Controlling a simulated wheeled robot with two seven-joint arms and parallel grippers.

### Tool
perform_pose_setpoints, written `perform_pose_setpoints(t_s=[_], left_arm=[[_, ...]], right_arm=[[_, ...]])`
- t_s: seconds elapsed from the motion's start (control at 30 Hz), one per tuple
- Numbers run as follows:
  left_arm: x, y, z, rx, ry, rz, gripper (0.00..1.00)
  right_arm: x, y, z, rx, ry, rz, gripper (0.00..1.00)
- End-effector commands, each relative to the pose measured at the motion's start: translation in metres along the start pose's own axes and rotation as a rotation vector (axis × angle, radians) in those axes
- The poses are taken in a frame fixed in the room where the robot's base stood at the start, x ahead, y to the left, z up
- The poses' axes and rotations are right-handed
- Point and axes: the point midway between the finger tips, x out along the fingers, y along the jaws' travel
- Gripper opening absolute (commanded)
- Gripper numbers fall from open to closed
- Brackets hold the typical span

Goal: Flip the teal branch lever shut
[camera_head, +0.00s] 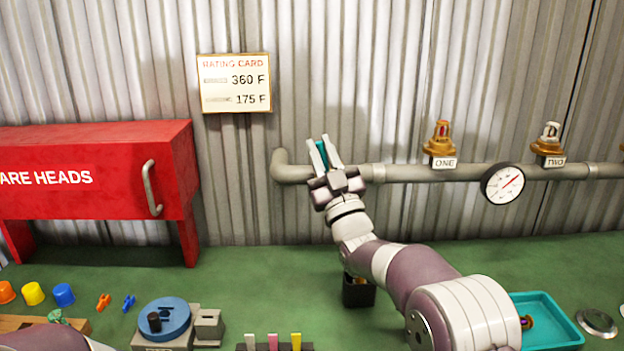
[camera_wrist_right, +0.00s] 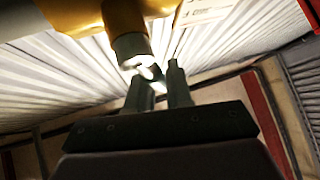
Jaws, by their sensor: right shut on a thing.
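The teal lever (camera_head: 321,152) shows as a thin strip between the fingers of my right gripper (camera_head: 318,140), in front of the left part of the grey pipe (camera_head: 420,173). My right gripper is shut on it, with its fingers pointing up. The gripper hides the lever's base and part of the pipe. In the right wrist view the fingers (camera_wrist_right: 160,82) point to a bright metal part under a yellow body (camera_wrist_right: 128,18); no teal is clear there. My left gripper is not in view.
Valve heads ONE (camera_head: 440,140) and TWO (camera_head: 549,138) and a gauge (camera_head: 503,184) sit along the pipe to the right. A red cabinet (camera_head: 100,170) stands left. The green bench holds a blue turntable (camera_head: 165,318), a teal tray (camera_head: 565,330) and small parts.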

Motion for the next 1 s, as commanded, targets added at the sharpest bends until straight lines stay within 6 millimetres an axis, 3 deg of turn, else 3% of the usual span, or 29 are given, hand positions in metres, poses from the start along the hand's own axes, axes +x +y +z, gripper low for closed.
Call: perform_pose_setpoints(t_s=[0.03,0.1,0.4,1.0], left_arm=[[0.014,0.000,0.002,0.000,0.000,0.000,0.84],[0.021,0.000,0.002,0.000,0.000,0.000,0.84],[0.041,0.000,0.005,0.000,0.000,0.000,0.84],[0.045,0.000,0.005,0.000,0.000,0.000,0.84]], right_arm=[[-0.005,0.000,0.004,0.021,0.009,0.021,0.00],[-0.005,0.004,0.003,0.055,0.017,0.053,0.00],[-0.005,0.015,0.001,0.149,0.041,0.146,0.00],[-0.004,0.019,-0.001,0.180,0.049,0.176,0.00]])
